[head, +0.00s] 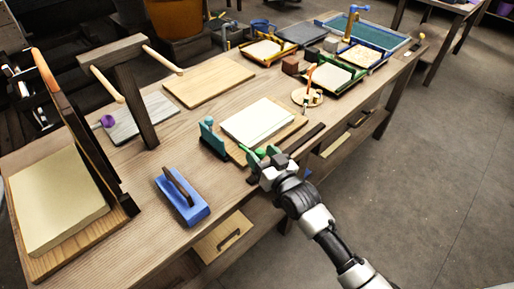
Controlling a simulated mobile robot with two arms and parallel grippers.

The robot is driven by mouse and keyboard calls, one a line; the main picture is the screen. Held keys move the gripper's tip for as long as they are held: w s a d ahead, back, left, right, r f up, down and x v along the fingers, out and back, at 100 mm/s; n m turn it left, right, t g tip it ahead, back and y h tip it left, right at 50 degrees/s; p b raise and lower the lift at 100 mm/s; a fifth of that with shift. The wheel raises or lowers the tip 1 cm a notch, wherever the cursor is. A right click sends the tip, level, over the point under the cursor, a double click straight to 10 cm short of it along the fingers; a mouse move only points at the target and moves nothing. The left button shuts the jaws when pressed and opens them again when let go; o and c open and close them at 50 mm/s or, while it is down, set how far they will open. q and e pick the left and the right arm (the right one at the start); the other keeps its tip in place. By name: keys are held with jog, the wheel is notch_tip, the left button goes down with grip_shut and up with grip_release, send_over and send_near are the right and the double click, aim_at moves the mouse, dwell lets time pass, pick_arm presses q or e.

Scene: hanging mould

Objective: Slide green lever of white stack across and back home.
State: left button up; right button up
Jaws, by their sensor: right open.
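The white stack (258,121) lies on a wooden board (296,126) near the front edge of the long table, right of the middle. A teal upright piece (212,138) stands at its left end. Green parts of the lever (273,150) show at the stack's near side, right at the fingers of my right gripper (266,160). My right gripper is open, and its fingers hide part of the lever. I cannot tell whether the fingers touch it. My left gripper is not in view.
A blue block with a handle (183,197) and a cream stack (57,202) are to the left on the table (150,231). A round wooden disc (307,97) with an orange-tipped upright stands behind right. A dark flat bar (305,138) lies just right of the gripper.

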jog(key=shift+x, duration=1.5)
jog(key=shift+c, duration=0.3)
grip_shut()
